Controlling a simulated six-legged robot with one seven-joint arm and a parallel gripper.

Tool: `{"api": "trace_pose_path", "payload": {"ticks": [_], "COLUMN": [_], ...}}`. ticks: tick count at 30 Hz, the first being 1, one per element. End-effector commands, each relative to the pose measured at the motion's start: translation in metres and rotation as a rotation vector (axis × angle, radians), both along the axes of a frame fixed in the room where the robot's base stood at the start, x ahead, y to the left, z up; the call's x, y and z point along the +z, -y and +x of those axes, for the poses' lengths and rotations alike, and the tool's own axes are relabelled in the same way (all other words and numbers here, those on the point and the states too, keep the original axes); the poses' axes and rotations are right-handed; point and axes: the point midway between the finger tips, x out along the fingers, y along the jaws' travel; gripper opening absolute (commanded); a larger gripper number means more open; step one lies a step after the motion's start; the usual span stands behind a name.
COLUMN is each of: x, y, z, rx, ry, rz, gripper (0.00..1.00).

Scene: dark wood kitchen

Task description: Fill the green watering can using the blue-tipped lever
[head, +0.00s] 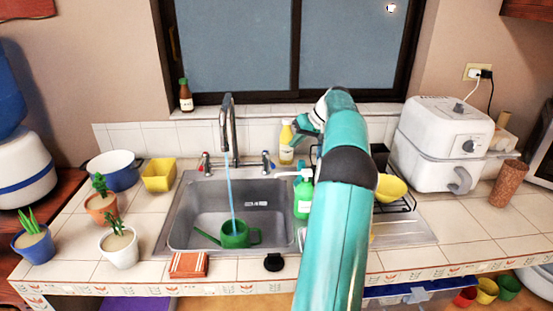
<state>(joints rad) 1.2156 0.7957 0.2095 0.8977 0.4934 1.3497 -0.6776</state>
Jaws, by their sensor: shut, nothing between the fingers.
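The green watering can (236,236) stands in the steel sink basin (190,215), its spout pointing left. A blue stream of water (231,195) runs from the tall faucet (226,125) down into the can. The blue-tipped lever (267,163) is to the right of the faucet, and a red-tipped lever (206,163) is to its left. My gripper (297,133) is shut and empty, above and to the right of the blue-tipped lever, near a yellow bottle (286,147). My arm hides part of the counter behind it. The water level in the can is not visible.
A green soap bottle (303,198) stands at the sink's right edge. A white air fryer (440,140) is at the right. Potted plants (119,246), a blue-white pot (113,170) and a yellow container (158,175) are at the left. A brick-coloured sponge (188,264) lies in front.

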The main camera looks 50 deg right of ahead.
Motion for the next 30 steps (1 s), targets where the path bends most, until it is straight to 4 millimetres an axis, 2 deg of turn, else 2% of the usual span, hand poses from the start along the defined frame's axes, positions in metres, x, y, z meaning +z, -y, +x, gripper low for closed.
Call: {"api": "trace_pose_path", "payload": {"ticks": [4,8,18,21,30], "x": [-0.005,-0.017,-0.066,-0.075,-0.081], "y": [0.002,-0.001,-0.011,-0.013,-0.014], "z": [-0.001,0.008,0.043,0.050,0.054], "rx": [-0.007,-0.008,-0.009,-0.008,-0.007], "ry": [0.002,0.001,0.000,0.001,0.001], "rz": [0.004,0.004,0.005,0.004,0.003], "gripper": [0.00,0.00,0.00,0.00,0.00]}}
